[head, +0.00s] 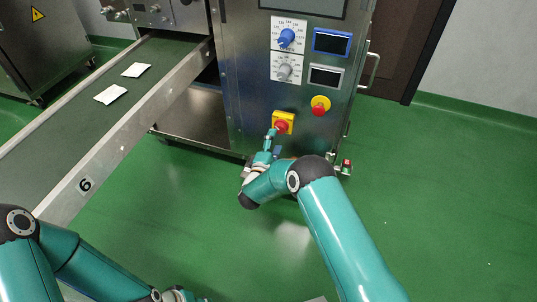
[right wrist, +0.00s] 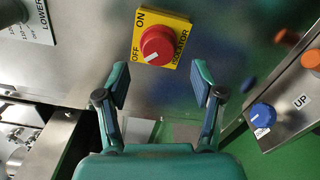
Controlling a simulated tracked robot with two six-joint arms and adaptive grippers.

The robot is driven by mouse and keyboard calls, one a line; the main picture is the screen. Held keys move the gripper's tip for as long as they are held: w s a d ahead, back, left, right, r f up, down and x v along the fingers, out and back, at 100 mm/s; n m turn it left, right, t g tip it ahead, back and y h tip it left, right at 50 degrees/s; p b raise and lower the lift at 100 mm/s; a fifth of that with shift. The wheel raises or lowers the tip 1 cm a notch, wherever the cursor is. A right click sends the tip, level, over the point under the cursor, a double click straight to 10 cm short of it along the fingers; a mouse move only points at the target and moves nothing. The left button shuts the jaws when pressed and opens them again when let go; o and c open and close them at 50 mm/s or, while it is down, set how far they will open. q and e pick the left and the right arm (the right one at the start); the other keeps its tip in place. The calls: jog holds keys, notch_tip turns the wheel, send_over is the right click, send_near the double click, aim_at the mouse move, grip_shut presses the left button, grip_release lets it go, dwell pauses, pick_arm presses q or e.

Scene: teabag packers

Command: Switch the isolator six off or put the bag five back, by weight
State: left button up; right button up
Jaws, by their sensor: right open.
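The isolator is a red round knob on a yellow plate (head: 284,117), low on the steel machine's front in the head view. In the right wrist view the red knob (right wrist: 157,45) is seen close, with ON and OFF on the yellow plate. Its white mark sits at the knob's lower left, on the OFF side. My right gripper (head: 272,138) is at the isolator; in the right wrist view its open fingers (right wrist: 160,85) are below the knob, with nothing between them. Two white teabags (head: 110,94) (head: 136,70) lie on the belt. My left gripper (head: 178,295) is mostly cut off at the bottom edge.
The conveyor (head: 86,186) marked 6 runs into the machine from the left.

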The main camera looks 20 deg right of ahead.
jog(key=v, duration=0.6)
jog(key=shift+s+a, duration=0.2)
jog(key=shift+a, duration=0.05)
jog(key=s+d+g, duration=0.1)
jog(key=d+g, duration=0.1)
jog(key=d, duration=0.8)
jog(key=s+f+m+y, duration=0.2)
jog(key=s+f+y, duration=0.2)
jog(key=f, duration=0.1)
jog(key=s+a+f+m+g+y, duration=0.3)
jog(key=s+a+m+g, duration=0.15)
jog(key=s, duration=0.55)
jog(key=s+a+f+m+g+y, duration=0.3)
jog(key=s+a+m+g+y, duration=0.15)
jog(key=s, duration=0.55)
jog(key=s+a+f+m+g+y, duration=0.3)
jog(key=s+a+m, duration=0.2)
jog(key=s, duration=0.5)
notch_tip(320, 180, up, 36)
jog(key=p, duration=3.6)
jog(key=shift+r, duration=0.15)
